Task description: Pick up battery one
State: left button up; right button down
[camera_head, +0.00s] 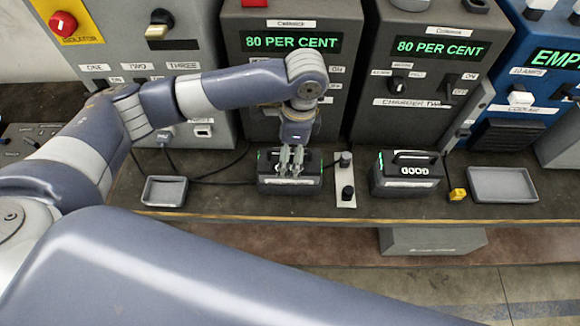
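A dark box-shaped battery (289,187) with a top handle stands on the bench in front of the left charger. It looks upright, and its number is not readable. My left gripper (291,170) reaches down onto the top of this battery, with its fingers at the handle. The fingers cover part of the handle, and I cannot tell whether they are closed on it. A second dark battery (405,180) with a handle and a "GOOD" label stands to the right, in front of charger two. My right gripper is not in view.
The left charger (254,68) and charger two (385,103) both read 80 PER CENT. A switch plate (345,190) stands close right of the left battery. An empty grey tray (164,204) lies left, another (503,198) right. Cables run behind, and a yellow connector (458,194) lies right.

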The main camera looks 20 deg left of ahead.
pick_arm(q)
jog(key=f, duration=0.3)
jog(key=shift+s+a+f, duration=0.1)
jog(key=shift+a+f, duration=0.05)
jog(key=shift+a, duration=0.05)
jog(key=shift+c, duration=0.3)
jog(key=c, duration=1.8)
jog(key=shift+r, duration=0.2)
grip_shut()
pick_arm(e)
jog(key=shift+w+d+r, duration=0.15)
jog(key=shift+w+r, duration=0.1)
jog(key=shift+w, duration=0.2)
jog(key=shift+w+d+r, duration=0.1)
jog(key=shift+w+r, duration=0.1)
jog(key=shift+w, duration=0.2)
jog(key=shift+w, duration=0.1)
